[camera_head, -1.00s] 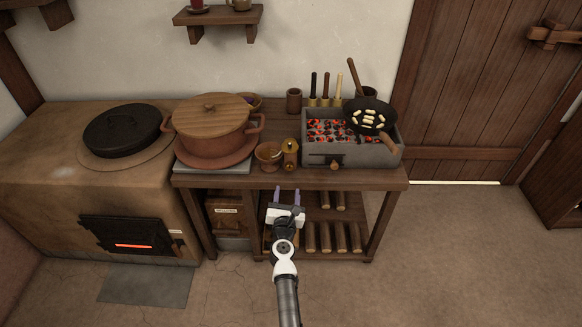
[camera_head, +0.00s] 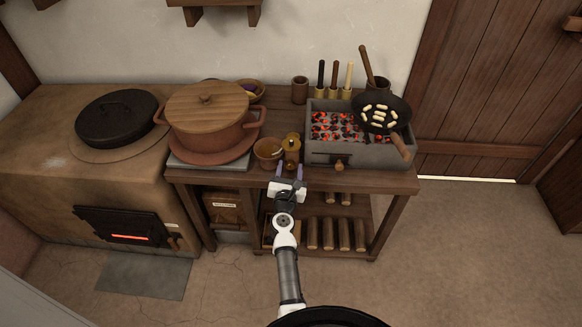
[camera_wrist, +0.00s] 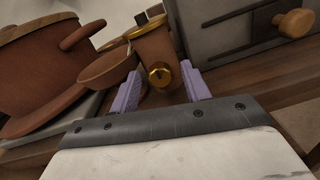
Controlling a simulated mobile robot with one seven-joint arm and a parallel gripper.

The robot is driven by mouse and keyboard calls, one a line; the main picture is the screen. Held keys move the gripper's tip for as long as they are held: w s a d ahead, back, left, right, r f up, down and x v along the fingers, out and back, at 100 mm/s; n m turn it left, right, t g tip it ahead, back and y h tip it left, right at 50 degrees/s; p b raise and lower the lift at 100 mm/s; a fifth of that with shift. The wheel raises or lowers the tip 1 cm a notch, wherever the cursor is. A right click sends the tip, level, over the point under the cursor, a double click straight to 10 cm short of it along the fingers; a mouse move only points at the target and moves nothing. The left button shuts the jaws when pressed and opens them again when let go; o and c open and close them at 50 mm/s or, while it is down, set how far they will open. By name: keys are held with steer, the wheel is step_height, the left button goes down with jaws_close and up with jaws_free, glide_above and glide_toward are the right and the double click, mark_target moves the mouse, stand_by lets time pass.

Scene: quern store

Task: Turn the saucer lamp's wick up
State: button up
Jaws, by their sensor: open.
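A small brown vessel with brass trim (camera_head: 291,143), apparently the saucer lamp, stands at the table's front edge. In the wrist view its brown body (camera_wrist: 154,48) has a round brass knob (camera_wrist: 159,75) low on the near side. A terracotta bowl (camera_head: 268,153) stands close on its left; it also shows in the wrist view (camera_wrist: 106,68). My gripper (camera_head: 289,175) is open and empty, just in front of the table edge. In the wrist view its purple fingers (camera_wrist: 163,84) are spread to either side of the knob, apparently short of it. No wick is distinguishable.
A large lidded pot (camera_head: 208,128) stands to the left. A stone brazier (camera_head: 360,153) with glowing coals and a wooden knob stands to the right. A pan (camera_head: 381,114) rests over it. Logs (camera_head: 328,235) lie on the lower shelf. The floor in front is clear.

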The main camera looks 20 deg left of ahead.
steer(key=shift+s, duration=0.1)
steer(key=c, duration=1)
steer(key=n+p, duration=0.1)
steer(key=n, duration=0.3)
steer(key=shift+r+n, duration=0.1)
steer(key=shift+n, duration=0.3)
steer(key=n+p, duration=0.1)
steer(key=n, duration=0.4)
steer(key=shift+n, duration=0.3)
steer(key=n+p, duration=0.1)
steer(key=n, duration=0.6)
steer(key=shift+y, duration=0.3)
steer(key=n+p, duration=0.2)
steer(key=n, duration=0.5)
